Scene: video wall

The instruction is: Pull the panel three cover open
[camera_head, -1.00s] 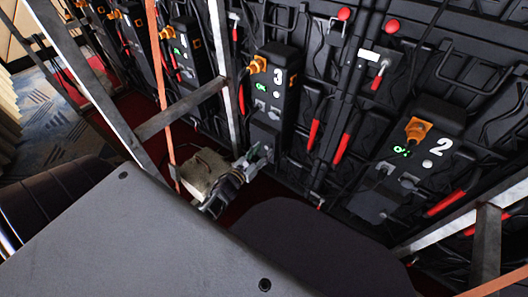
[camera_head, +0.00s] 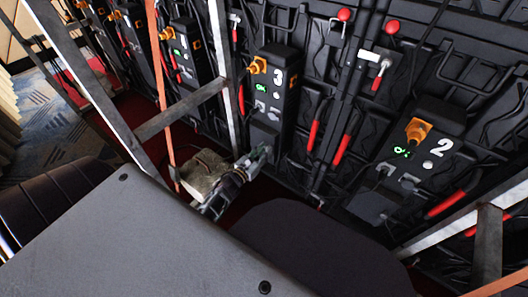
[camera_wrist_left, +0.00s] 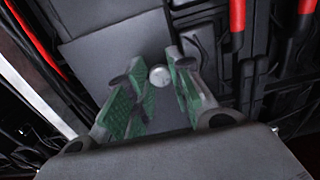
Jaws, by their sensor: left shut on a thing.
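Panel three (camera_head: 274,92) is a dark upright box with a white "3", an orange connector and a lit green display. Its plain grey cover (camera_head: 265,133) is at its lower end and looks closed against the box. In the left wrist view the grey cover (camera_wrist_left: 108,52) carries a small round knob (camera_wrist_left: 160,77). My left gripper (camera_head: 262,153) is at the lower part of the cover. In the left wrist view its green-padded fingers (camera_wrist_left: 154,72) are on both sides of the knob, shut on it. My right gripper is not in view.
Panel two (camera_head: 415,160) stands to the right and panel one (camera_head: 186,52) to the left. A metal frame bar (camera_head: 222,60) rises just left of panel three. Red handles (camera_head: 314,135) hang on its right.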

